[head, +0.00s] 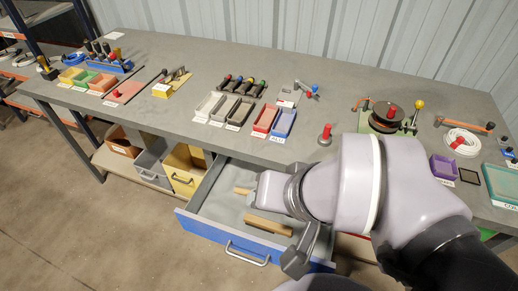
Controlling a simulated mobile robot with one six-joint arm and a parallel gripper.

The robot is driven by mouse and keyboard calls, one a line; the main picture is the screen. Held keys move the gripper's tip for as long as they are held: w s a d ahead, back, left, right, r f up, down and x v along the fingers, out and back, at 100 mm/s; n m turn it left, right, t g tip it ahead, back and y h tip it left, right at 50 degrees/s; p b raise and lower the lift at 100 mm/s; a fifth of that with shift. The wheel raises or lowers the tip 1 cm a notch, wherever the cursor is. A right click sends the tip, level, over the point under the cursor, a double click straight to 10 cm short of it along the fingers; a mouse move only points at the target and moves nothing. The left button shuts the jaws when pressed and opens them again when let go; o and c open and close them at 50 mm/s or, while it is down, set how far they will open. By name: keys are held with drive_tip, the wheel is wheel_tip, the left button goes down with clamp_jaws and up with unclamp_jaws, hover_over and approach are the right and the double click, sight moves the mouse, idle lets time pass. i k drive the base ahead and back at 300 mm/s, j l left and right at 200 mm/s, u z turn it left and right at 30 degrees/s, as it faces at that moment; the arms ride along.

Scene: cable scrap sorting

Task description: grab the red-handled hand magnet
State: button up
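A small hand magnet with a red knob handle (325,134) stands upright on the grey workbench near its front edge, right of the red and blue trays. I take this to be the red-handled hand magnet. My arm reaches in from the lower right, and its wrist is just below the magnet in the picture, over the open drawer. My gripper (296,263) is partly hidden by my own arm; a grey part of it shows over the drawer's front. It is apart from the magnet. Whether its fingers are open or shut does not show.
The open blue-fronted drawer (225,247) holds wooden blocks (268,225). On the workbench (190,125) are red (266,120) and blue trays (283,123), a cable reel (388,113) and a white cable coil (462,142). Bins stand below left.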

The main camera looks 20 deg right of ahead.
sight(325, 140)
drive_tip(key=k+l+z, duration=0.1)
drive_tip(key=z, duration=0.6)
drive_tip(key=l, duration=0.3)
drive_tip(key=i+l+u, duration=0.1)
drive_tip(key=l, duration=0.25)
drive_tip(key=i+l, duration=0.35)
drive_tip(key=i+u, duration=0.05)
